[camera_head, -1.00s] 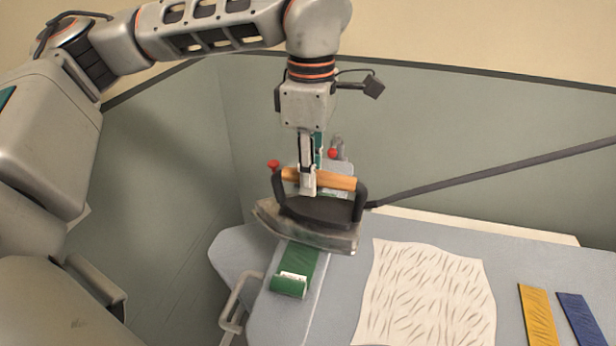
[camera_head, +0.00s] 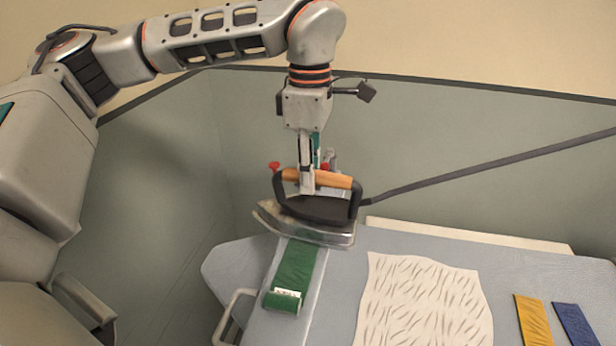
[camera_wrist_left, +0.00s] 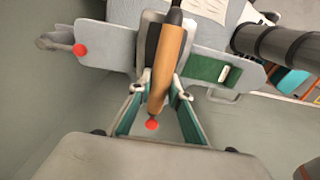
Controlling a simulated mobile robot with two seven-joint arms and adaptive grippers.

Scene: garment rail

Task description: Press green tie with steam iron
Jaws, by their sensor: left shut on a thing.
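The steam iron (camera_head: 310,222) has a dark body, a metal soleplate and a wooden handle. My left gripper (camera_head: 307,188) is shut on its handle, which also shows in the left wrist view (camera_wrist_left: 168,65). The green tie (camera_head: 294,272) lies along a narrow board, its near end bearing a white label and looking curled. The iron covers the tie's far part, and I cannot tell whether its soleplate touches the cloth. In the left wrist view the tie (camera_wrist_left: 200,68) shows beside the iron. My right gripper is not in view.
A pale patterned cloth (camera_head: 420,305) lies on the blue-grey ironing board (camera_head: 500,268). A yellow strip (camera_head: 533,320) and a blue strip (camera_head: 577,325) lie at the right. A dark cord runs right from the iron.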

